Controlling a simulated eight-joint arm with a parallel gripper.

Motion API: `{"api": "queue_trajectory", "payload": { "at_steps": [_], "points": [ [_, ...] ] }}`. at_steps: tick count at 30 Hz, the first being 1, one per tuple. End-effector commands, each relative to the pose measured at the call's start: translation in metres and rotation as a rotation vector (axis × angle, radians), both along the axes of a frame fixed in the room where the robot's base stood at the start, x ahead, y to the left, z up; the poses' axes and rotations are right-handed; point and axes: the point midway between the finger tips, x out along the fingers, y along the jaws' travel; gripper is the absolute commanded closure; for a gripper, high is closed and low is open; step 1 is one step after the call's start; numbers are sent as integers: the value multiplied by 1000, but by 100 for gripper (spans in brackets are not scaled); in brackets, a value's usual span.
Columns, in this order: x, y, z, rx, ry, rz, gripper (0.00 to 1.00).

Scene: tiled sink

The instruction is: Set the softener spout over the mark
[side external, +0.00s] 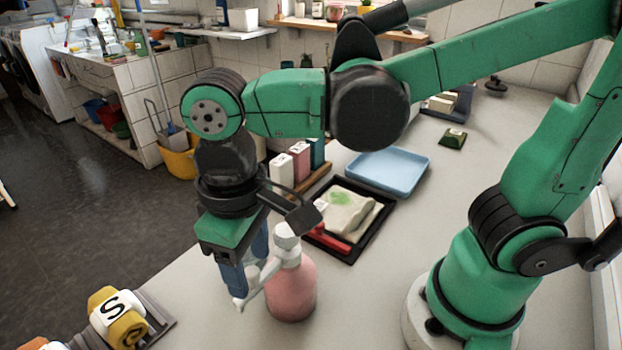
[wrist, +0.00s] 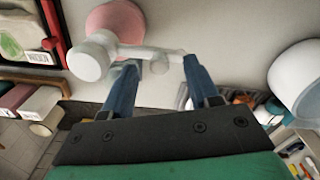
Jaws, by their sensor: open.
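The softener bottle (side external: 291,287) is pink with a white pump head (side external: 286,236) and stands upright on the counter. Its white spout (side external: 259,280) points left and toward the camera. My gripper (side external: 250,278) is pointing down beside the bottle, with blue fingers. In the wrist view the fingers are open (wrist: 158,64), one on each side of the spout (wrist: 150,54); I cannot tell if either touches it. The pink body (wrist: 113,20) lies beyond the spout. A green mark (side external: 341,198) is on a folded pale cloth (side external: 352,217) in a black tray (side external: 343,258), behind and right of the bottle.
A red-handled brush (side external: 330,241) lies at the tray's near edge. A light blue tray (side external: 388,170) is behind it. Several cartons (side external: 299,160) stand in a wooden rack at left. The counter before the bottle is clear.

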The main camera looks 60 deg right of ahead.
Motion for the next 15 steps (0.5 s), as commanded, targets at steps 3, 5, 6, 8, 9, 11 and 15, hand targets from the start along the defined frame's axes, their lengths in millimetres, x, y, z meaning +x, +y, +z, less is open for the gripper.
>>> {"api": "queue_trajectory", "payload": {
  "at_steps": [3, 5, 6, 8, 9, 11, 15],
  "points": [
    [0, 0, -7, 0, -1, 0, 46],
    [0, 0, -9, 0, -1, 0, 46],
    [0, 0, -9, 0, -1, 0, 46],
    [0, 0, -9, 0, -1, 0, 46],
    [0, -1, -9, 0, -1, 0, 46],
    [0, -1, -9, 0, -1, 0, 46],
    [0, -1, -9, 0, -1, 0, 74]
  ]
}}
